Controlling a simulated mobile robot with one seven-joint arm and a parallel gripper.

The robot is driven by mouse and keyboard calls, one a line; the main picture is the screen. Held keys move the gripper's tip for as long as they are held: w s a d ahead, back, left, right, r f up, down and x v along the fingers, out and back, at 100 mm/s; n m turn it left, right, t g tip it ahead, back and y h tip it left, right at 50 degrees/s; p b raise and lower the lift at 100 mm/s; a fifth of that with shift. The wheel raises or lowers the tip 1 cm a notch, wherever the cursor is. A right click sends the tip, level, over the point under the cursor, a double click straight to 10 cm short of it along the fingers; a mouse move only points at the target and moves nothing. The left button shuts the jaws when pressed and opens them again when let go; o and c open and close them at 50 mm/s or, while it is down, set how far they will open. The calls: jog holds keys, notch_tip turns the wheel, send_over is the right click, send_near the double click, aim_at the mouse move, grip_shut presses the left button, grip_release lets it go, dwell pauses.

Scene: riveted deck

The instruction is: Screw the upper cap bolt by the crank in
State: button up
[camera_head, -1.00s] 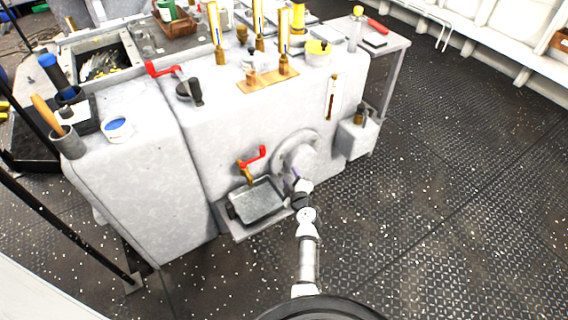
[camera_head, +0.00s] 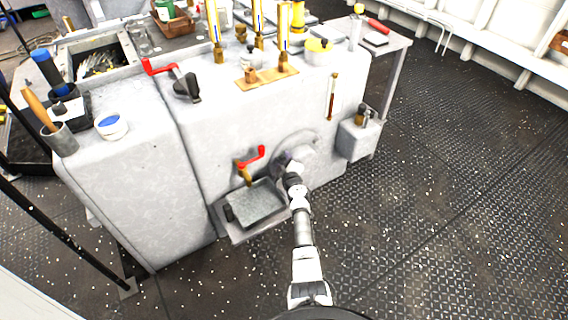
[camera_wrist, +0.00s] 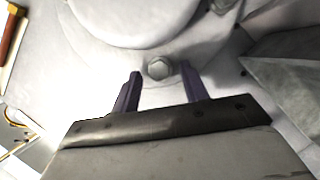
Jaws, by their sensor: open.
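A round pale cap (camera_head: 300,146) is on the front face of the grey machine. In the wrist view the cap's flange (camera_wrist: 150,95) carries a grey hex bolt head (camera_wrist: 159,68). My gripper (camera_wrist: 160,67) is open, with one dark finger on each side of this bolt and visible gaps to it.
A sight glass (camera_head: 332,97) and a small box (camera_head: 358,138) are to the right of the cap. The floor at right is clear.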

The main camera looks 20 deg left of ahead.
jog(key=shift+c, duration=0.4)
grip_shut()
jog(key=shift+r+m+g, duration=0.1)
jog(key=shift+m+g, duration=0.2)
jog(key=shift+d+m, duration=0.1)
jog(key=shift+m, duration=0.3)
jog(key=shift+w+m+g+y, duration=0.15)
jog(key=shift+m+g+y, duration=0.15)
jog(key=shift+m+g, duration=0.5)
jog(key=m+b, duration=0.1)
jog(key=m+g+b, duration=0.1)
jog(key=b, duration=0.1)
jog(key=shift+w+d+y, duration=0.15)
jog(key=shift+d+y, duration=0.05)
jog(key=shift+y, duration=0.1)
jog(key=shift+d+m+g+y+b, duration=0.1)
jog(key=shift+m+g+y+b, duration=0.45)
jog(key=shift+m+b, duration=0.8)
jog(key=shift+g, duration=0.25)
